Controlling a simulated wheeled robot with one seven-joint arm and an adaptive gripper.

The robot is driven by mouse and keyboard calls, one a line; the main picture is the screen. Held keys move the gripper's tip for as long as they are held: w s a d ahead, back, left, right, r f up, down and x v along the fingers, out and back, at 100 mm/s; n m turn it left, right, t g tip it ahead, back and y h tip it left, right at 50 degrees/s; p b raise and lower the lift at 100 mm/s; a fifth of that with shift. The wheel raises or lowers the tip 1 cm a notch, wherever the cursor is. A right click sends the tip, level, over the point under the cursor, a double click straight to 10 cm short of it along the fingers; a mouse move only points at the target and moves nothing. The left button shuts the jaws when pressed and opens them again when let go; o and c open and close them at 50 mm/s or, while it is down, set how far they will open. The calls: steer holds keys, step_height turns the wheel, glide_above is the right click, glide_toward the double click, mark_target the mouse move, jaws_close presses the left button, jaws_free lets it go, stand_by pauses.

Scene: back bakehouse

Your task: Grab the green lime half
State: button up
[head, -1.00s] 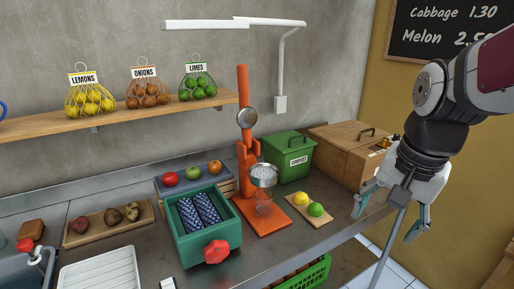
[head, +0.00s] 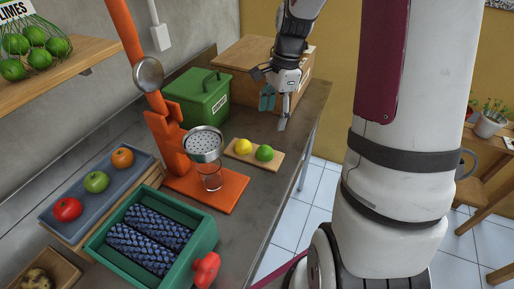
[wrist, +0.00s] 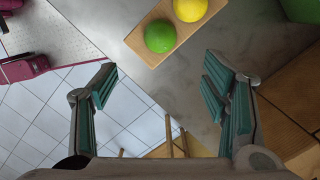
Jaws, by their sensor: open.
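The green lime half (head: 264,153) sits on the right end of a small wooden board (head: 237,156) on the grey counter, beside a yellow lemon half (head: 243,146). In the wrist view the lime half (wrist: 160,37) is at the top centre, on the near end of the board (wrist: 136,43), and the lemon half (wrist: 190,8) is cut by the top edge. My gripper (head: 276,108) is open and empty, above the counter's right side, beyond the board. In the wrist view its teal fingers (wrist: 157,88) are spread wide, with the lime beyond them.
A green compost bin (head: 203,100) and wooden box (head: 243,63) stand behind. An orange press (head: 170,150) with a glass stands left of the board. A green crate with blue rollers (head: 203,226) is nearer. The counter's right edge drops to tiled floor (head: 316,200).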

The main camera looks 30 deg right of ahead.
mark_target(266, 147)
steer(key=f, duration=0.4)
steer(key=a+f, duration=0.1)
steer(key=f, duration=0.3)
steer(key=a+f, duration=0.1)
steer(key=f, duration=0.3)
steer(key=shift+w+f+p, duration=0.2)
steer(key=shift+f+p, duration=0.15)
steer(key=c, duration=1.3)
